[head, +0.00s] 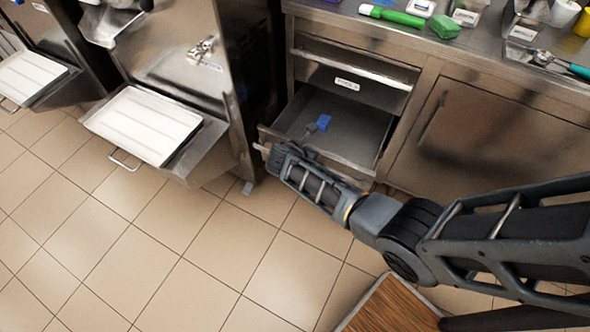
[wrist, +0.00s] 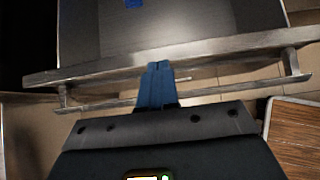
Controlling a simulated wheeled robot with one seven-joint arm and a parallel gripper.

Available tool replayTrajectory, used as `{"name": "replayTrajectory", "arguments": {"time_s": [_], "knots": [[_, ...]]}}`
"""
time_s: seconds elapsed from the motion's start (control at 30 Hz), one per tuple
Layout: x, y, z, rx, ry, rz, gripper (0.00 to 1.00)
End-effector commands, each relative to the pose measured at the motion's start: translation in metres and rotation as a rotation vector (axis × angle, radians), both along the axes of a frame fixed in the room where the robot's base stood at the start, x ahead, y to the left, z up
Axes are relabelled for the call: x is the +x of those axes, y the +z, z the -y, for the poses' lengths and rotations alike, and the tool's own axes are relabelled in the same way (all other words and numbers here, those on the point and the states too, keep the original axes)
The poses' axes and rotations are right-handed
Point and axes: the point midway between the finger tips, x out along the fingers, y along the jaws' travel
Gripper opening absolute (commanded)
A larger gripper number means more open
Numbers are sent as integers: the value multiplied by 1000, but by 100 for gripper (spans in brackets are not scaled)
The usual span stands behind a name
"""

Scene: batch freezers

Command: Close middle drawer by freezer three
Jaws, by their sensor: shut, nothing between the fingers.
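The middle drawer (head: 352,121) stands pulled open in the steel counter, below a shut top drawer (head: 350,65). A small blue-ended tool (head: 322,121) lies inside it. My gripper (wrist: 158,66) is shut and empty. In the wrist view its blue fingers overlap the drawer's handle bar (wrist: 215,92), with the tips at the drawer front (wrist: 215,48); I cannot tell whether they touch. In the head view my arm reaches in from the right to the drawer's front, and the fingertips are hidden.
A steel batch freezer (head: 185,62) with a white tray (head: 142,124) on its shelf stands left of the drawer. A shut cabinet door (head: 468,140) is to its right. A wooden-topped item (head: 390,308) is near my base. The tiled floor in front is clear.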

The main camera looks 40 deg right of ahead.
Motion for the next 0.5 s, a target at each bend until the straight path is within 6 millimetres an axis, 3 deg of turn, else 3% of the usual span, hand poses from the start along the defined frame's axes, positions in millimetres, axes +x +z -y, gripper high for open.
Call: {"name": "replayTrajectory", "arguments": {"time_s": [0.1,0.5], "knots": [[11,-2,34,-1,-4,2,0],[44,-5,138,-1,-3,0,0]]}}
